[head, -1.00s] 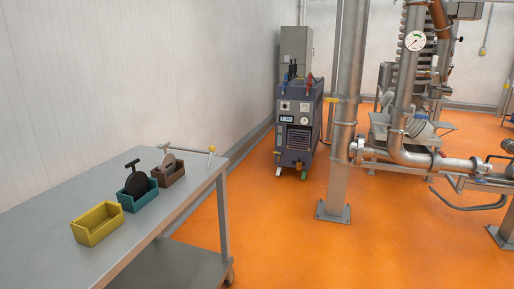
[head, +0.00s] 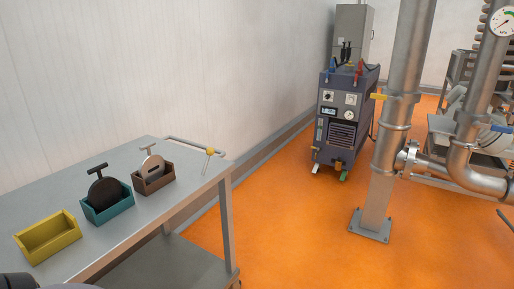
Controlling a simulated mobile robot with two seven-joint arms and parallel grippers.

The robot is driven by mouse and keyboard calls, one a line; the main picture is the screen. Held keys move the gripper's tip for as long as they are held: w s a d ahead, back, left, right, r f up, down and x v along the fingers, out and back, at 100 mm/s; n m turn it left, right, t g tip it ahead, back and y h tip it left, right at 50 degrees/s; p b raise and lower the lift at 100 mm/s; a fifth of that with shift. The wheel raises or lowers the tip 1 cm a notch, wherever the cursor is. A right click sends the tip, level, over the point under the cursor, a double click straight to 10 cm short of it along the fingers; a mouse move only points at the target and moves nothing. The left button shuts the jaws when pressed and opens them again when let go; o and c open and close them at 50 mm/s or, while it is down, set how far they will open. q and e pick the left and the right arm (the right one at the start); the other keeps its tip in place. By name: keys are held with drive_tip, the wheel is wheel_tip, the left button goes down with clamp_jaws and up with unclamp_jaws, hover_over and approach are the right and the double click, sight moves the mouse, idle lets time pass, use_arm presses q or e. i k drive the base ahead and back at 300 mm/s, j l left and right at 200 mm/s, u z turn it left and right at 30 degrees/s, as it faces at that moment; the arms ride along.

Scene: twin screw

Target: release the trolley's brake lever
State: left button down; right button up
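The grey metal trolley (head: 175,215) fills the lower left of the head view. A thin lever with a yellow knob (head: 210,152) stands at its far right corner, knob up and slightly tilted. I take this to be the brake lever. A bar handle (head: 185,141) runs along the far end beside it. A dark grey rounded shape at the bottom left edge may be part of my arm. Neither of my grippers is in view, and nothing touches the lever.
On the trolley stand a yellow bin (head: 48,238), a teal bin (head: 107,205) with a black handled disc, and a brown bin (head: 154,180) with a metal handled disc. A dark machine (head: 343,120) and a steel column (head: 400,100) stand beyond. Orange floor (head: 290,220) right of the trolley is clear.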

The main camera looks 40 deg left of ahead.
sight(210, 152)
drive_tip(key=i+u, duration=0.1)
drive_tip(key=i, duration=0.5)
drive_tip(key=i+l+u, duration=0.15)
drive_tip(key=i, duration=0.4)
drive_tip(key=i+l+u, duration=0.15)
drive_tip(key=i+u, duration=0.25)
drive_tip(key=i+l+u, duration=0.25)
drive_tip(key=u, duration=0.15)
drive_tip(key=i+l+u, duration=0.65)
drive_tip(key=l+u, duration=0.2)
drive_tip(key=i+l+u, duration=0.15)
drive_tip(key=l+u, duration=0.25)
drive_tip(key=l, duration=0.15)
